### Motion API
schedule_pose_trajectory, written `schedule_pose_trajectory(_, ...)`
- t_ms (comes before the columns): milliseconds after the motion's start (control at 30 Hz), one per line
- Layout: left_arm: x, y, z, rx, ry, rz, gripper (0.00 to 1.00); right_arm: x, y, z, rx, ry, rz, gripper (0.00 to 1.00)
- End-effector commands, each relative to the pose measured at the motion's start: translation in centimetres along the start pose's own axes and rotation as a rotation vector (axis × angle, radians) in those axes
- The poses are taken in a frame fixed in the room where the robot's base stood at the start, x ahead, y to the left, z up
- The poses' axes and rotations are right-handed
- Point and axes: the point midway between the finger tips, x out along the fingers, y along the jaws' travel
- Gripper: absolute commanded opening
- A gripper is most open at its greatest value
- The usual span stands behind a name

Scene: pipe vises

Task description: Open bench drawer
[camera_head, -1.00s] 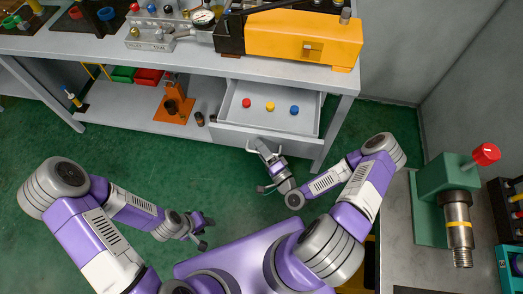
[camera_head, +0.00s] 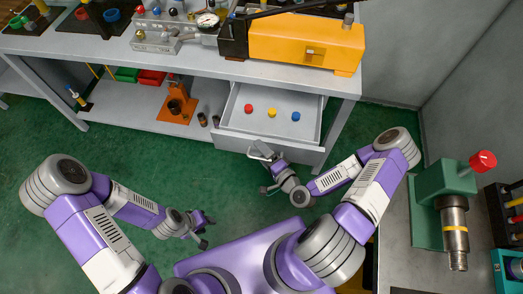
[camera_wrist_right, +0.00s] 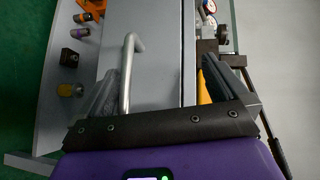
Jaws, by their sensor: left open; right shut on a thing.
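The grey bench drawer (camera_head: 236,128) stands pulled out below the right part of the bench top, its inside visible from above. A red cap (camera_head: 248,110), a yellow cap (camera_head: 271,113) and a blue cap (camera_head: 296,117) lie in it. My right gripper (camera_head: 262,150) is at the drawer's front, shut on its handle. In the right wrist view the silver bar handle (camera_wrist_right: 127,75) shows between the fingers of the right gripper (camera_wrist_right: 165,90). My left gripper (camera_head: 207,230) is open and empty over the green floor, apart from the bench.
The grey bench (camera_head: 170,57) carries a yellow machine (camera_head: 300,42) above the drawer. An orange stand (camera_head: 172,108) is on its lower shelf, with red (camera_head: 152,77) and green bins (camera_head: 127,74). A side table (camera_head: 400,260) with a green vise (camera_head: 425,205) is at right.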

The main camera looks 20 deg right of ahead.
Motion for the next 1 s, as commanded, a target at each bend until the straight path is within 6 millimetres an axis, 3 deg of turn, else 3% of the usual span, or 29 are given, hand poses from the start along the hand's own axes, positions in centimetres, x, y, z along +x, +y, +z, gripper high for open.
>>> schedule_pose_trajectory(33,0.1,0.0,0.0,0.0,0.0,0.0,0.43,-0.3,-0.7,-0.4,-0.012,0.013,-0.026,0.76)
schedule_pose_trajectory(233,0.5,-0.2,0.0,0.0,0.0,0.0,0.43,-1.6,-0.3,-0.2,-0.011,0.014,-0.027,0.73)
schedule_pose_trajectory(600,0.1,0.0,0.0,0.0,0.0,0.0,0.43,-4.1,0.4,-0.1,-0.01,0.015,-0.025,0.55)
schedule_pose_trajectory(1000,-0.7,0.3,0.0,0.0,0.001,0.0,0.43,-6.7,1.1,0.1,-0.009,0.016,-0.025,0.42)
